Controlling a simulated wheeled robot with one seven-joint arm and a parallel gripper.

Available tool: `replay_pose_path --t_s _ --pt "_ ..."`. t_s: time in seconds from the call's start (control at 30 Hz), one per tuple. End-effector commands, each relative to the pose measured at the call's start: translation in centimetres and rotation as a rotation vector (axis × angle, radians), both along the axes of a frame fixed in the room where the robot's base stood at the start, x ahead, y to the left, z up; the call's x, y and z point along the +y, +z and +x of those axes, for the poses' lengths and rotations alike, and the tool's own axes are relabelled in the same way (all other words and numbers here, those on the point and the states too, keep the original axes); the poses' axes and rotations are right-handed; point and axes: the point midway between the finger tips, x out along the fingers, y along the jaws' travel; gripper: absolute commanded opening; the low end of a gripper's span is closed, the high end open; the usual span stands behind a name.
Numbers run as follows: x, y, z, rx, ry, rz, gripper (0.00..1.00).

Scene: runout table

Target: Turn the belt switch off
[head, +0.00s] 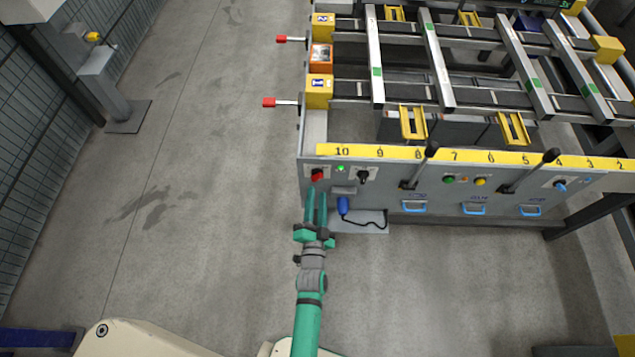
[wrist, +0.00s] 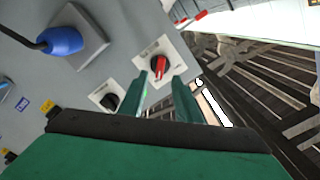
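A red rotary knob (head: 317,175) on a light square plate sits at the left end of the grey front panel (head: 390,205). It also shows in the wrist view (wrist: 160,63), just beyond my fingertips. A black rotary knob (head: 363,176) sits to its right, and also shows in the wrist view (wrist: 110,101). A small green light (head: 340,168) glows between them. I cannot read which knob is the belt switch. My gripper (head: 316,190) is open and empty, its two fingers (wrist: 160,78) pointing at the red knob. I cannot tell whether they touch it.
A blue plug with a black cable (head: 343,206) hangs below the knobs. Two black-handled levers (head: 418,165) (head: 530,172) and several buttons line the panel farther right. Red-tipped handles (head: 270,102) stick out at the left side.

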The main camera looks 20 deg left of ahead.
Motion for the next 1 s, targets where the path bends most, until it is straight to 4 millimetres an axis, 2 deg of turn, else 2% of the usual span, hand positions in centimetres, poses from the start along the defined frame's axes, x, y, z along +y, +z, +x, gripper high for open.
replay_pose_path --t_s 0.1,0.3,0.5,0.77,0.8,0.9,1.0 --pt "0.5 0.1 2.1 -0.002 -0.001 0.0 0.3" --pt "1.2 0.0 4.5 0.0 -0.001 0.0 0.3" --pt "1.5 0.0 5.5 0.0 -0.001 -0.001 0.3" --pt "1.6 0.0 5.5 0.0 -0.001 -0.001 0.3" --pt "1.6 0.0 5.5 0.0 -0.001 -0.001 0.26" --pt "1.6 0.0 5.5 0.0 -0.001 -0.001 0.02" --pt "1.6 0.0 5.5 0.0 0.0 -0.001 0.0"
